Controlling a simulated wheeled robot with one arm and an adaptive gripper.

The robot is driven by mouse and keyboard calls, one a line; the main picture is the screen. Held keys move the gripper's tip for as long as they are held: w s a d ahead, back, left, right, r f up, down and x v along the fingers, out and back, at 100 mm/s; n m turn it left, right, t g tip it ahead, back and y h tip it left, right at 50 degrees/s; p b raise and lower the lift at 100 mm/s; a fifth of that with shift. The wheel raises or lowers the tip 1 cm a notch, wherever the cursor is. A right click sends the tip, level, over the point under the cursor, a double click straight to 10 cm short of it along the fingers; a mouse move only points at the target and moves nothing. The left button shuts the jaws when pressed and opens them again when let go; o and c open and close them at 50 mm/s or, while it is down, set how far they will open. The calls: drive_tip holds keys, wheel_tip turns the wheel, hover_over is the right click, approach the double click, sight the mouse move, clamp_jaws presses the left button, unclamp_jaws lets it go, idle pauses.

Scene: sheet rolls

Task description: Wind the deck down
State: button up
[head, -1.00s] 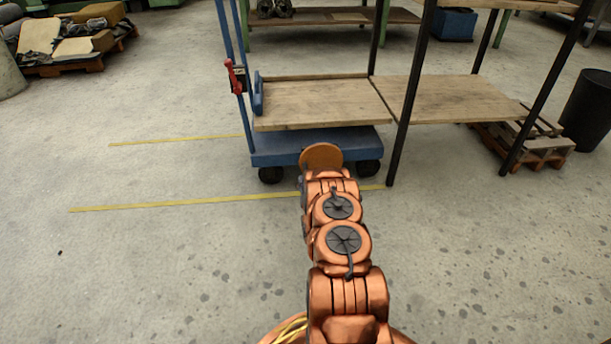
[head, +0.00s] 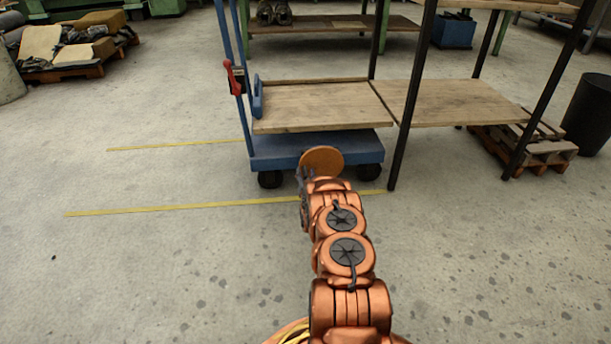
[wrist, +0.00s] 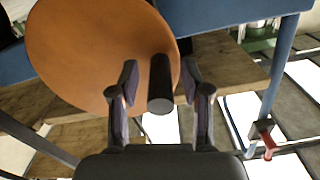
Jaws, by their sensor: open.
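The blue cart (head: 275,148) carries a wooden deck (head: 320,106), which lies level beside a shelf of similar height. An orange disc (head: 322,160) shows at the cart's near side, just past the end of my arm. In the wrist view the disc (wrist: 95,50) is large, with a dark round grip (wrist: 160,85) standing out near its edge. My gripper (wrist: 159,76) is open, with one finger on each side of the grip and gaps visible.
A red lever (head: 233,80) sits on the cart's blue post. The shelf (head: 455,102) with dark legs stands to the right of the deck, near a wooden pallet (head: 545,145) and a black bin (head: 588,112). Yellow floor lines run left; the floor there is clear.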

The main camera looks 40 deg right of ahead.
drive_tip(key=shift+c, duration=0.4)
clamp_jaws()
